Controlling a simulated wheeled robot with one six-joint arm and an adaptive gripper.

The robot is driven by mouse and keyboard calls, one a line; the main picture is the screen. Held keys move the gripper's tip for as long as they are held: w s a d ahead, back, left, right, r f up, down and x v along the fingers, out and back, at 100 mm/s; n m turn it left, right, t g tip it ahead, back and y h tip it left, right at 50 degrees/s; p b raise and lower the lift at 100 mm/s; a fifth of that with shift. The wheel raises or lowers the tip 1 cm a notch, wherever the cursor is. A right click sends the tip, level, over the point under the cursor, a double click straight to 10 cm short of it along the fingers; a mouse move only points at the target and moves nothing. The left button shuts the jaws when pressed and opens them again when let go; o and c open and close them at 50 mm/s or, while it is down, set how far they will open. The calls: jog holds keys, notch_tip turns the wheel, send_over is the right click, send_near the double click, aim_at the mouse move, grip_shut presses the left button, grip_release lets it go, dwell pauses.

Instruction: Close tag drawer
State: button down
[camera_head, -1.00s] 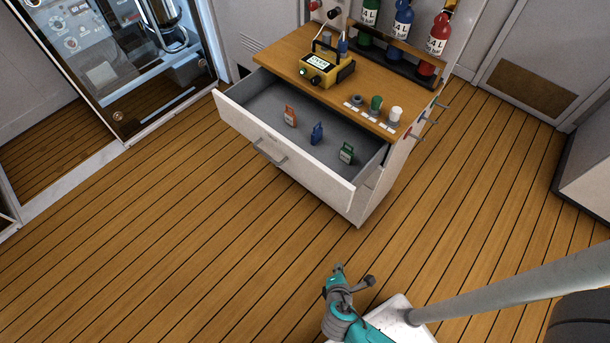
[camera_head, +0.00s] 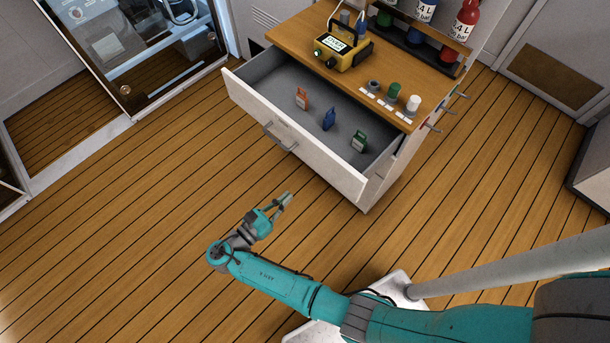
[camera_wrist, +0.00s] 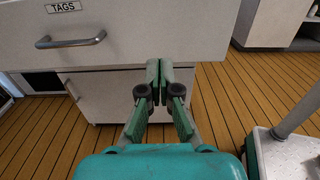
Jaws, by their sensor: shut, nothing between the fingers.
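The tag drawer (camera_head: 320,163) is pulled out from the white cabinet in the head view. An orange tag (camera_head: 302,98), a blue tag (camera_head: 329,119) and a green tag (camera_head: 359,141) stand in it. Its front carries a grey bar handle (camera_head: 280,137), and the wrist view shows the handle (camera_wrist: 71,41) under a label (camera_wrist: 63,7) reading TAGS. My gripper (camera_head: 289,197) is shut and empty, in front of the drawer. In the wrist view the closed fingertips (camera_wrist: 156,64) point toward the lower edge of the drawer front, right of the handle. I cannot tell whether they touch it.
The wooden cabinet top (camera_head: 300,36) holds a yellow device (camera_head: 343,50) and several small caps. Bottles, including a red one (camera_head: 463,22), stand behind. A glass-fronted unit (camera_head: 150,50) is at left. The plank floor (camera_head: 130,230) in front is clear.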

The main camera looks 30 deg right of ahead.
aim_at(324, 164)
jog(key=x, duration=1.3)
jog(key=shift+w+d+f, duration=0.1)
jog(key=shift+d, duration=0.2)
jog(key=x, duration=2.2)
jog(key=shift+d+f, duration=0.1)
jog(key=shift+d, duration=0.2)
jog(key=shift+w+d, duration=0.1)
